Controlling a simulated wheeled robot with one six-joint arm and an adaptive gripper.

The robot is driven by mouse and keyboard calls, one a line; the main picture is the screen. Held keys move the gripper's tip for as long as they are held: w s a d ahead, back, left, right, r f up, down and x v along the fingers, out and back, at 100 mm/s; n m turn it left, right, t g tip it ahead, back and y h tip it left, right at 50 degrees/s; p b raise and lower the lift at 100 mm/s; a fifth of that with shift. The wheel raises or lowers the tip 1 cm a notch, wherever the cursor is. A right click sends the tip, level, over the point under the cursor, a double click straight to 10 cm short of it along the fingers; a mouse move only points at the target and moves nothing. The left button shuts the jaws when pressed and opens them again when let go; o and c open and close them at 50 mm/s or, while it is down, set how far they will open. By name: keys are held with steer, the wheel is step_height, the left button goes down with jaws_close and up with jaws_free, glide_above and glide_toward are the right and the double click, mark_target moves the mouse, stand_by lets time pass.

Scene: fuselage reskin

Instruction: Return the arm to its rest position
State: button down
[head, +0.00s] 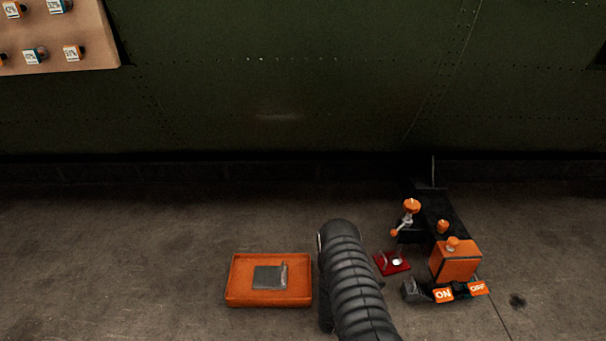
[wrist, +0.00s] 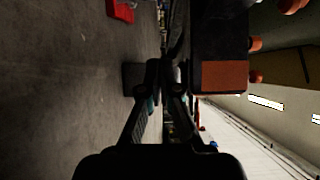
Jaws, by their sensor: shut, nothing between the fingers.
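My gripper (wrist: 165,75) shows in the wrist view. Its two dark fingers come together at the tips, shut with nothing between them. In the wrist view the scene appears turned on its side, with the floor on the left. A thick black ribbed tube (head: 356,285), which looks like part of my arm, rises from the bottom of the head view. I cannot make out my fingertips in the head view.
An orange tray (head: 240,293) holding a grey square piece (head: 269,277) lies left of the tube. A red tray (head: 393,266) and a black-and-orange machine (head: 455,262) with ON and OFF labels stand right. Behind is a dark green riveted wall (head: 280,90). The left floor is clear.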

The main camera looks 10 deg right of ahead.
steer(key=s+a+r+m+g+y+p, duration=0.1)
steer(key=s+r+m+g, duration=0.15)
steer(key=r+m, duration=0.75)
steer(key=s+a+r+m+g+y+p, duration=0.15)
steer(key=r+m+g, duration=0.25)
steer(key=r, duration=1.1)
steer(key=s+r+m+g+y+p, duration=0.15)
steer(key=r+m+g, duration=0.4)
steer(key=r, duration=0.75)
steer(key=s+a+r+m+t+y+p, duration=0.4)
steer(key=s+a+r+m+t+y, duration=0.6)
steer(key=s+a+r+m, duration=1)
steer(key=a+r+m+y, duration=0.1)
steer(key=a+r+y, duration=0.1)
steer(key=a+r, duration=0.1)
steer(key=shift+s+a+r+t+y+p, duration=0.15)
steer(key=shift+s+a+t+y+p, duration=0.15)
steer(key=shift+s+a+t+p, duration=0.1)
steer(key=shift+d, duration=0.1)
